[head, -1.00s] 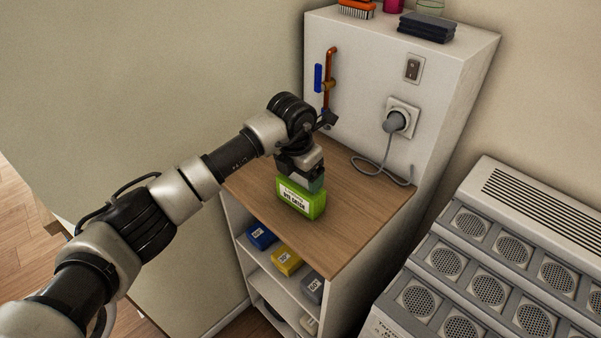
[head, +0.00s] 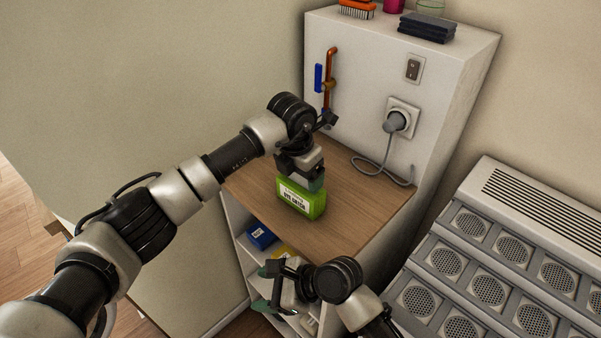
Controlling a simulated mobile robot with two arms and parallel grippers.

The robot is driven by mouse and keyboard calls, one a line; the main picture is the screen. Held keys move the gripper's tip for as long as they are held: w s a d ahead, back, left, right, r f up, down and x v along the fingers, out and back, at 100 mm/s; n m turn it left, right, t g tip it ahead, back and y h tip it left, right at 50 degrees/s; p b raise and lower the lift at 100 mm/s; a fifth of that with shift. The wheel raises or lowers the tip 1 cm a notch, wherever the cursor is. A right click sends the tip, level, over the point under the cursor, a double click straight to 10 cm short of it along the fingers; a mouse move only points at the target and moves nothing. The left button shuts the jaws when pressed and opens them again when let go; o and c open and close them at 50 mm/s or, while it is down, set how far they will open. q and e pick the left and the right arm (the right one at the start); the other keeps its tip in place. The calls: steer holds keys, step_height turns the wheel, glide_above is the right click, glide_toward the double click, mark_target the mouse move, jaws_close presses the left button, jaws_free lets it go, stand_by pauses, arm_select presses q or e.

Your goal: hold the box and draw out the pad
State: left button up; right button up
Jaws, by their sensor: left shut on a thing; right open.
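A bright green box (head: 300,199) with a white printed label stands on the wooden top of the shelf unit. My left gripper (head: 302,181) reaches down from above and is shut on the upper part of the green box. My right gripper (head: 263,288) is open and empty, low in front of the shelves, below and to the left of the green box and apart from it. Its fingers point to the left. I cannot make out a pad at the green box.
The wooden top (head: 354,205) is clear around the box. Blue (head: 261,236) and yellow (head: 281,252) boxes sit on the shelf below, partly behind my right gripper. A plug with a cable (head: 384,165) hangs at the back panel. A grey speaker-like unit (head: 490,250) stands at right.

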step_height(320, 180, up, 5)
steer(key=w+m, duration=0.1)
steer(key=m, duration=0.1)
steer(key=m+t+h, duration=0.2)
steer(key=m+t, duration=0.4)
glide_toward(320, 204)
steer(key=shift+x, duration=1.1)
steer(key=shift+f, duration=0.1)
steer(key=shift+w+a+f, duration=0.15)
steer(key=shift+w+a, duration=0.1)
steer(key=x, duration=0.9)
steer(key=c, duration=0.7)
